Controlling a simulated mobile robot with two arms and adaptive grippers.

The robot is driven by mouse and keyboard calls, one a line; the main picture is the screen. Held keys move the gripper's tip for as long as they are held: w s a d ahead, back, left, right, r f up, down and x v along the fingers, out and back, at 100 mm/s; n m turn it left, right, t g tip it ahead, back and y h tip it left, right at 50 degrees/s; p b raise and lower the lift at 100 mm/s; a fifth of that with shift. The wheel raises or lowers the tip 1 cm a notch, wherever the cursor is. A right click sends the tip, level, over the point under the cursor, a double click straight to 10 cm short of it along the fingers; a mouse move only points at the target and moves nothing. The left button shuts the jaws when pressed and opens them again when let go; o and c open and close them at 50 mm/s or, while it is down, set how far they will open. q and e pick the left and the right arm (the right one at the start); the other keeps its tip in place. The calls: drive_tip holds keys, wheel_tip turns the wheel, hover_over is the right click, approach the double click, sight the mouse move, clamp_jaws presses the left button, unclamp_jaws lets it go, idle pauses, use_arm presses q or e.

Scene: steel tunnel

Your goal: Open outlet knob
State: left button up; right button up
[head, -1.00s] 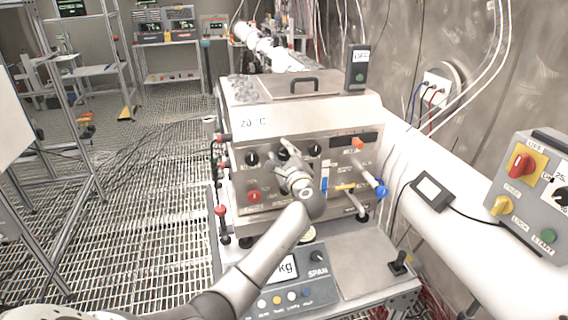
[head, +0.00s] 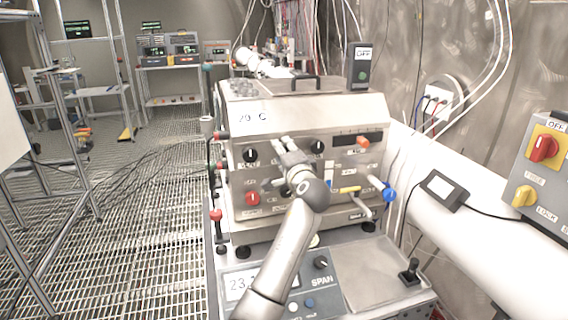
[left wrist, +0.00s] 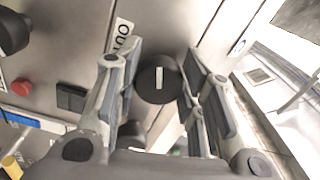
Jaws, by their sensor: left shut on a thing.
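The outlet knob (left wrist: 157,80) is a round black knob with a white pointer mark, on the steel front panel (head: 351,172) of the machine. A partly hidden label beginning "OUT" (left wrist: 122,36) is beside it in the left wrist view. My left gripper (left wrist: 160,84) is shut on this knob, with one finger on each side. In the head view my left gripper (head: 284,146) reaches the upper middle of the panel and hides most of the knob. My right gripper is not in view.
Other black knobs sit to the left (head: 250,155) and right (head: 317,147) of my gripper. A red knob (head: 253,198), a yellow handle (head: 349,190) and a blue-ended lever (head: 388,193) are lower down. A thick white pipe (head: 485,220) runs along the right.

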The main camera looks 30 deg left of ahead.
use_arm(q)
drive_tip(key=n+b, duration=0.5)
drive_tip(key=shift+f+n, duration=0.3)
drive_tip(key=shift+f, duration=0.1)
drive_tip(key=shift+w+r+n+b, duration=0.1)
drive_tip(key=shift+r+n+b, duration=0.05)
drive_tip(key=shift+n+b, duration=1.7)
drive_tip(key=o, duration=1)
drive_tip(key=shift+o, duration=0.2)
drive_tip(key=shift+r, duration=0.1)
drive_tip(key=shift+d, duration=0.1)
drive_tip(key=v, duration=1.2)
